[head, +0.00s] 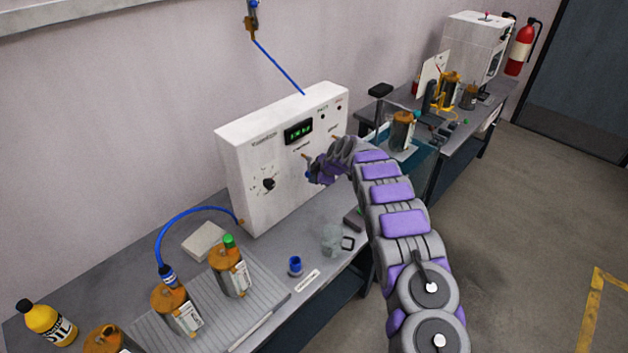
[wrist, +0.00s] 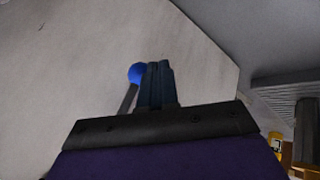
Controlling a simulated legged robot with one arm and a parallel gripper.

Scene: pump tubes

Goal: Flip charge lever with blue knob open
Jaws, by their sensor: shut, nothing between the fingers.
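The charge lever shows in the wrist view as a dark stem with a round blue knob (wrist: 135,74) at its upper end. It stands in front of the white face of the pump box (head: 254,195). My gripper (wrist: 158,68) is shut and empty, with its fingertips just right of the knob. I cannot tell whether they touch it. In the head view my gripper (head: 316,172) is at the lower right part of the box face. It hides most of the lever there.
A blue tube (head: 190,213) runs from the box to a canister (head: 176,309) on the bench. A glass mug (head: 333,241) and a blue cap (head: 295,265) stand in front of the box. More canisters stand on the far bench (head: 402,130).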

